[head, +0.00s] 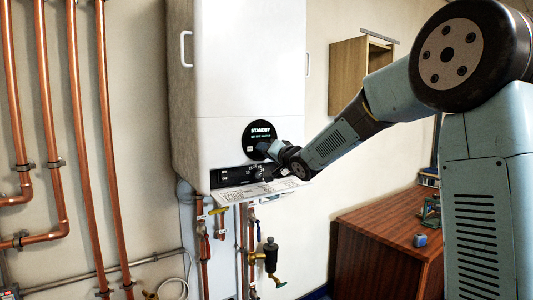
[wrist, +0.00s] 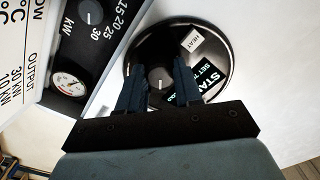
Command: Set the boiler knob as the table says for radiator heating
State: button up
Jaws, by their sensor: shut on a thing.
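The white boiler (head: 248,70) hangs on the wall. Its round black display (head: 258,130) reads STANDBY and also shows in the wrist view (wrist: 212,50), with a HEAT label. My gripper (wrist: 159,72) is shut on a small dark knob (wrist: 160,78) on this round display, one finger on each side. A short white mark on the knob points down in the wrist picture. A second knob (wrist: 90,12), with a kW scale of 15, 20, 25 and 30, sits apart on the black strip. The printed table (wrist: 25,75) is partly visible, with °C, OUTPUT and kW. In the head view my gripper (head: 267,149) hides the small knob.
A pressure gauge (wrist: 68,84) sits on the black strip (head: 228,177). Copper pipes (head: 75,130) run down the left wall, and valves (head: 268,257) hang below the boiler. A wooden cabinet (head: 385,235) stands at the right; an open wall box (head: 347,75) hangs above.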

jog(key=shift+w+d, duration=0.1)
jog(key=shift+d, duration=0.1)
jog(key=o, duration=0.8)
jog(key=shift+c, duration=0.2)
jog(key=v, duration=1.3)
jog(key=shift+s+d, duration=0.2)
jog(key=shift+s, duration=0.15)
jog(key=shift+d+f, duration=0.1)
